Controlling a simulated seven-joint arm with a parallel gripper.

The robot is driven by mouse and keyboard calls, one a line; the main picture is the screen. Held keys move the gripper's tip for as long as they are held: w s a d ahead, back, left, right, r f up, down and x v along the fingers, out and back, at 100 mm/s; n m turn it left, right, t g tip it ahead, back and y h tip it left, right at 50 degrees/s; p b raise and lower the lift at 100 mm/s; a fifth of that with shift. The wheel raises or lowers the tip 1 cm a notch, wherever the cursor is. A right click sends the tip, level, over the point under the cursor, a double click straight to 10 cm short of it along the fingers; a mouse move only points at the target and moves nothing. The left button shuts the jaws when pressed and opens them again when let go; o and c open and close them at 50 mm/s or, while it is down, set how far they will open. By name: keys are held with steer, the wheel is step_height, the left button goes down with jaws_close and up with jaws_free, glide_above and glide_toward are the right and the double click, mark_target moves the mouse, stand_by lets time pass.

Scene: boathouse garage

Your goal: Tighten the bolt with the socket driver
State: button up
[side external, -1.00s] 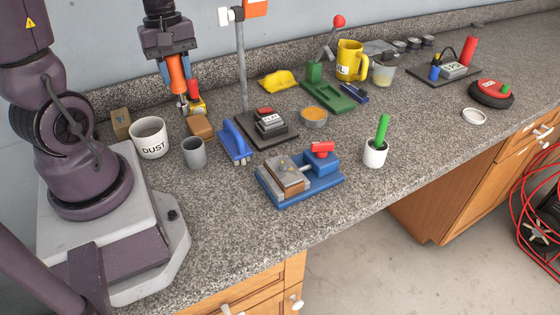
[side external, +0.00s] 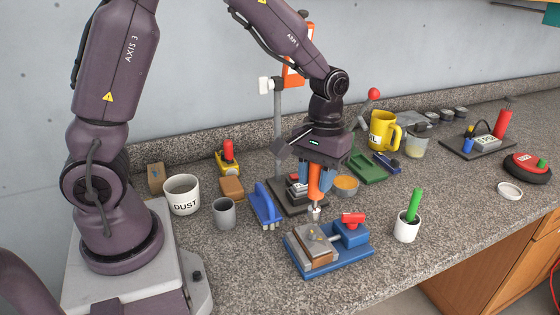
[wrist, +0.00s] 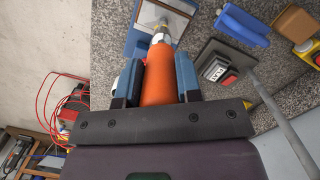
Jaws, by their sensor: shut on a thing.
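My gripper (side external: 316,180) is shut on the orange handle of the socket driver (side external: 314,193), which points down with its metal socket at the bottom. In the wrist view the driver (wrist: 158,78) sits between my blue fingers, its socket toward the vise. The blue vise (side external: 325,268) holds a metal plate on a wooden block (side external: 319,254). The socket looks to be just behind and above the plate in the side view.
A blue brush (side external: 265,204) and a dark base with a post (side external: 285,205) stand left of and behind the driver. A white cup with a green-handled tool (side external: 406,230) stands right of the vise. Grey (side external: 224,213) and DUST (side external: 183,195) cups are further left.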

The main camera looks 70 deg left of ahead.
steer(key=shift+w+a+r, duration=0.1)
steer(key=shift+w+r, duration=0.05)
steer(key=shift+f, duration=0.5)
steer(key=n, duration=0.3)
steer(key=shift+n, duration=0.3)
steer(key=shift+n, duration=0.4)
steer(key=n, duration=0.3)
steer(key=shift+t+h, duration=0.3)
steer(key=shift+t, duration=0.1)
